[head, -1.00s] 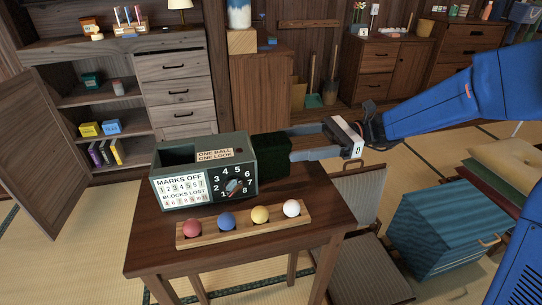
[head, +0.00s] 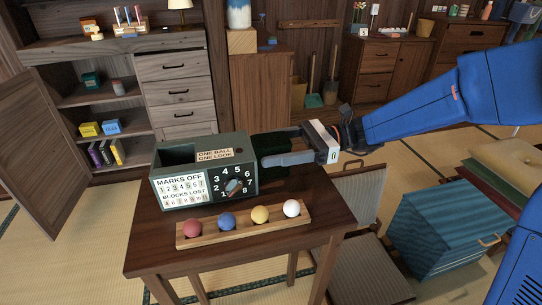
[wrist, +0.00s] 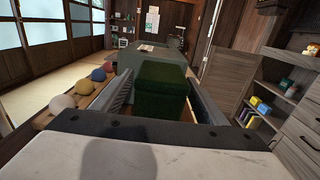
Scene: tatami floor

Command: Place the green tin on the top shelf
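A small teal-green tin (head: 91,80) stands on the upper inner shelf (head: 100,98) of the open cabinet at the left. The tin also shows at the right of the wrist view (wrist: 287,84). My gripper (head: 262,149) is over the table, against or very near the right end of a dark green box (head: 205,172), far from that tin. In the wrist view a dark green block (wrist: 163,76) lies between my two spread fingers. I cannot tell whether they press on it.
A wooden rack (head: 244,226) with red, blue, yellow and white balls lies on the table (head: 160,254). Yellow (head: 89,129) and blue (head: 111,127) boxes stand on a lower cabinet shelf. The cabinet door (head: 47,150) is swung open. A chair and a blue chest stand at the right.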

